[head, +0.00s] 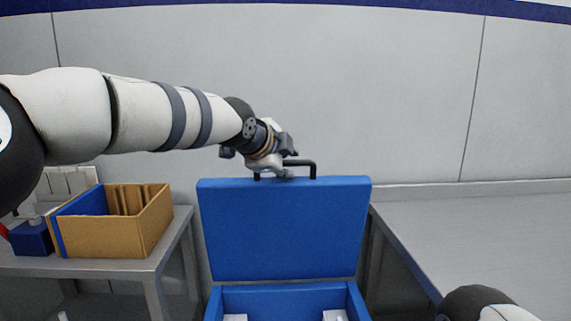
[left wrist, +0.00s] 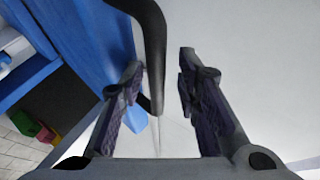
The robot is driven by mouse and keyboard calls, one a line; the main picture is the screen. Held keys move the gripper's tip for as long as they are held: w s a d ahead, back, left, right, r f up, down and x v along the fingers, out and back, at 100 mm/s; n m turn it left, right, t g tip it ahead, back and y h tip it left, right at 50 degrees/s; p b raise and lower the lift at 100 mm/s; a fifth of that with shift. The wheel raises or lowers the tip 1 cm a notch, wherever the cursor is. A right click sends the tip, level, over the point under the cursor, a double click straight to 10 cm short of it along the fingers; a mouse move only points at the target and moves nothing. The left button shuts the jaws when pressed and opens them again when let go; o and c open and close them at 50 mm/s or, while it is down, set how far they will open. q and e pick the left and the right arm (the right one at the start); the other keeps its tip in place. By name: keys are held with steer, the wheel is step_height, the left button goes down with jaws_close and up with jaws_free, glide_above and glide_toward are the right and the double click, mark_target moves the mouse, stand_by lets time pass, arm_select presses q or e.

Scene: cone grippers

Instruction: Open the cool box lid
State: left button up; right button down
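The blue cool box lid (head: 284,230) stands upright at the back of the blue cool box (head: 282,301), whose open top shows below it. A black bar handle (head: 314,168) sits on the lid's raised edge. My left gripper (head: 287,172) is at the left part of this handle. In the left wrist view, its two fingers (left wrist: 163,65) are apart, with the handle (left wrist: 153,45) running between them, nearer the left finger. I cannot tell whether that finger touches it. The lid (left wrist: 85,40) also shows there. My right gripper is not in view.
A brown and blue box (head: 118,225) stands on a grey table at the left, beside a small dark blue item (head: 32,238). A bare grey worktop (head: 480,230) lies at the right. White items (head: 335,315) show inside the cool box. A grey wall is behind.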

arm_select(q)
steer(key=shift+f, duration=0.1)
steer(key=v, duration=1.2)
